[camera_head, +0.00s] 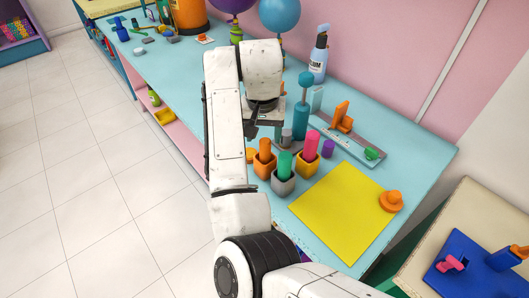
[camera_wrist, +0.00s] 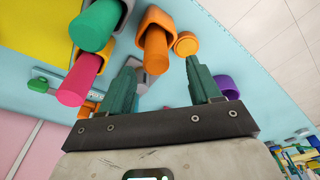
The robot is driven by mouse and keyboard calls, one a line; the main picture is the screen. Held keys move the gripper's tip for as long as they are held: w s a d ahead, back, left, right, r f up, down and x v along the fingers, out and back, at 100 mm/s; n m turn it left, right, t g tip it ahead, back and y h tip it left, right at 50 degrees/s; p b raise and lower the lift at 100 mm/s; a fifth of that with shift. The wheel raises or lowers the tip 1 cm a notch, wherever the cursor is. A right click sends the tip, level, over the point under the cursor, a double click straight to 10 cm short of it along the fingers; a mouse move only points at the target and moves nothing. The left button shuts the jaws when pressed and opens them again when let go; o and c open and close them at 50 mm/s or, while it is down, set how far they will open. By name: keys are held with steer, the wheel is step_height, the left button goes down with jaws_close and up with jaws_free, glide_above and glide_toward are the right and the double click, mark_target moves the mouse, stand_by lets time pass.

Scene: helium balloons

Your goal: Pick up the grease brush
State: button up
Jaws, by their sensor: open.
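I cannot tell for certain which thing is the grease brush. Three small pots hold upright coloured handles: an orange one (camera_head: 265,150), a green one (camera_head: 285,164) and a pink one (camera_head: 311,145). In the wrist view the orange handle (camera_wrist: 156,52) stands between and beyond my fingertips, the green handle (camera_wrist: 92,27) lies up left, and the pink handle (camera_wrist: 80,78) lies left. My gripper (camera_wrist: 166,72) is open and empty, its two green fingers spread above the table by the pots. In the head view my arm partly hides the gripper.
A teal pump-like thing (camera_head: 302,108), a purple cylinder (camera_head: 328,148) and a grey tray (camera_head: 347,140) stand behind. Balloons (camera_head: 280,14) float at the back. A white bottle (camera_head: 319,58) stands near the wall.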

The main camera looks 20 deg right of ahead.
mark_target(265, 140)
steer(key=shift+w+d+f+p, duration=0.15)
steer(key=shift+f+p, duration=0.2)
steer(key=shift+f, duration=1)
steer(key=shift+d+f+p, duration=0.15)
steer(key=shift+f+p, duration=0.2)
steer(key=shift+f, duration=1)
steer(key=shift+c, duration=0.3)
steer(key=c, duration=1.1)
steer(key=shift+r, duration=0.1)
step_height(265, 140, up, 10)
steer(key=shift+f+b, duration=0.1)
steer(key=shift+b, duration=0.75)
